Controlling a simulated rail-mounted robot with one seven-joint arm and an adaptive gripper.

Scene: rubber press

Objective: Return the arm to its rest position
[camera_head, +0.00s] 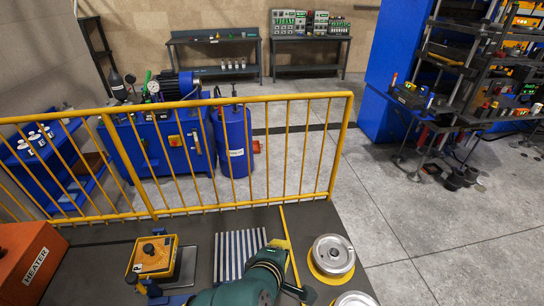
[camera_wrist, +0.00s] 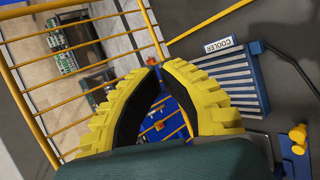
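My gripper (camera_head: 284,243) shows in the head view at the bottom middle, at the end of my green arm, above the dark bench and right of the striped plate. In the wrist view my gripper's (camera_wrist: 157,67) two yellow, ribbed fingers with black pads lean towards each other. A narrow gap shows between their tips and widens towards the base. Nothing is held between them. The striped plate (camera_head: 239,250) is the cooler (camera_wrist: 236,82), labelled "COOLER" in the wrist view. Most of my arm lies outside the head view.
A yellow railing (camera_head: 240,99) runs along the bench's far edge, with a blue hydraulic unit (camera_head: 160,150) behind it. An orange heater (camera_head: 30,262) stands left, beside a yellow control box (camera_head: 153,257). A round metal mould (camera_head: 332,255) sits right of my gripper. Open floor lies right.

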